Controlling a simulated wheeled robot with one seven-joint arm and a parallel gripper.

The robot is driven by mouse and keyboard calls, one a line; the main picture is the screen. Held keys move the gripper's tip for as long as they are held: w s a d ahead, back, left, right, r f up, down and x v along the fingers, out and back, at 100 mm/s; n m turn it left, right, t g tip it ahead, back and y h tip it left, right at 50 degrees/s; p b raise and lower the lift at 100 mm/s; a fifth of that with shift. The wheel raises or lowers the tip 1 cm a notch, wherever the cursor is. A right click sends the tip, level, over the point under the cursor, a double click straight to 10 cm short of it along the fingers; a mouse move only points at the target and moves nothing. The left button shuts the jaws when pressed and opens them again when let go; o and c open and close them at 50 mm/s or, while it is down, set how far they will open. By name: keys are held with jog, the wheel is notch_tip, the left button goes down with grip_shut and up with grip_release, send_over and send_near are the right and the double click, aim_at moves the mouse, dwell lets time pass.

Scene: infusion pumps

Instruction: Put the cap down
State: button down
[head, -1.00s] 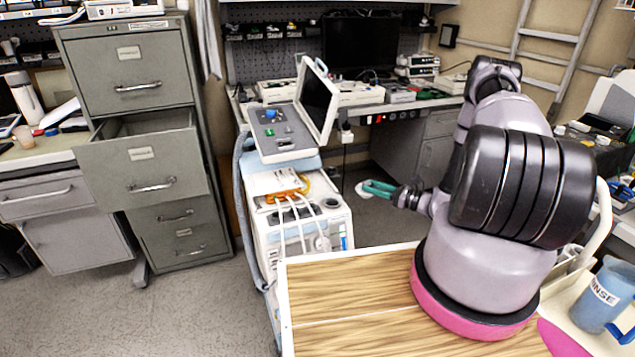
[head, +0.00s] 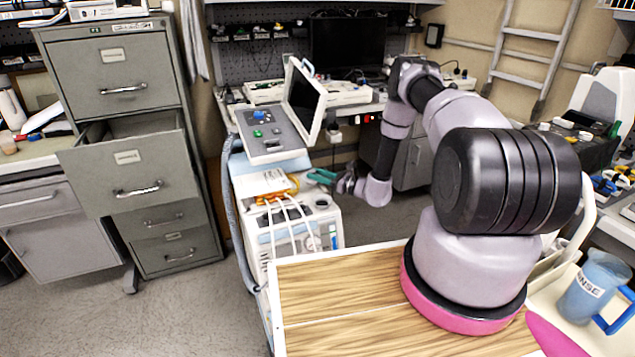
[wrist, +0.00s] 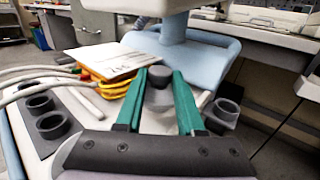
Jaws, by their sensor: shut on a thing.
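My gripper (wrist: 158,80) has two green fingers shut on a small dark grey cap (wrist: 158,96), which sits between the fingertips in the wrist view. In the head view my gripper (head: 318,177) is over the right part of the white equipment cart (head: 255,190), and the cap is too small to make out there. In the wrist view the cap appears above the cart top, near a white booklet (wrist: 105,60). I cannot tell whether the cap touches the top.
Dark grey round holders (wrist: 38,104) stand at the left of the cart top, and another holder (wrist: 222,110) is at the right. White cables and a yellow cable (wrist: 122,85) lie nearby. A tilted monitor (head: 306,100) stands above the cart. A filing-cabinet drawer (head: 130,170) hangs open.

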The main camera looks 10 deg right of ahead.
jog(key=shift+f, duration=1.35)
jog(key=shift+f, duration=0.15)
jog(key=c, duration=0.5)
grip_release()
jog(key=shift+d, duration=0.1)
